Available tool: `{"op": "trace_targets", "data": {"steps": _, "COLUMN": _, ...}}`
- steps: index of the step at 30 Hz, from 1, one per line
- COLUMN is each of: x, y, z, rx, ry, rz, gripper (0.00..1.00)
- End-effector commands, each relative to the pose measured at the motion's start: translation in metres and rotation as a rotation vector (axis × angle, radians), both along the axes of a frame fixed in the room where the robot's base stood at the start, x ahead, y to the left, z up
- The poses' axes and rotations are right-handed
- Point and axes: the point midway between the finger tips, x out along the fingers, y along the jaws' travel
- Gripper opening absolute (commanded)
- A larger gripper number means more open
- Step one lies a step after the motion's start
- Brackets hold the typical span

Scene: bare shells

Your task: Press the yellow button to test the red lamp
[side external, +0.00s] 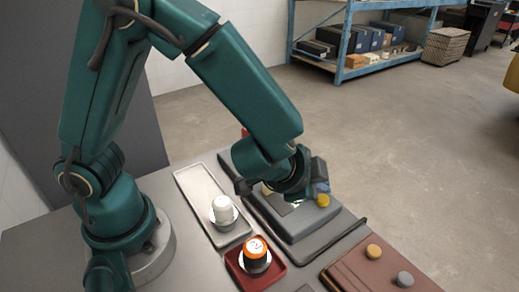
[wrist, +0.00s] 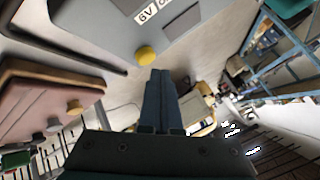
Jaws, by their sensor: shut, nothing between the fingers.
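In the wrist view the button (wrist: 146,55) is on the grey box (wrist: 95,22), which bears a white "6V" label. My gripper (side external: 322,187) is shut and empty, its fingertips close above the button in the side view. In the wrist view the fingertips (wrist: 160,72) appear just right of and below the button; I cannot tell whether they touch it. A small red thing (side external: 245,132) shows behind my arm; most of it is hidden, and I cannot tell whether it is the lamp.
A brown box (side external: 345,272) with a yellow knob (side external: 374,251) and a grey knob (side external: 404,279) lies to the right.

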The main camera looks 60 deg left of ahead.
Motion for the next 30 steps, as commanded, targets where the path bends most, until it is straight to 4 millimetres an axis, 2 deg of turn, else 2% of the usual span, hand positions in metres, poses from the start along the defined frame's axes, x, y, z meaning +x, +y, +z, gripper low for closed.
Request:
{"op": "trace_targets", "data": {"steps": 9, "x": 0.0, "y": 0.0, "z": -0.008, "rx": 0.002, "ry": 0.002, "rz": -0.002, "gripper": 0.0}}
{"op": "trace_targets", "data": {"steps": 30, "x": 0.0, "y": 0.0, "z": -0.013, "rx": 0.001, "ry": 0.001, "rz": 0.0, "gripper": 0.0}}
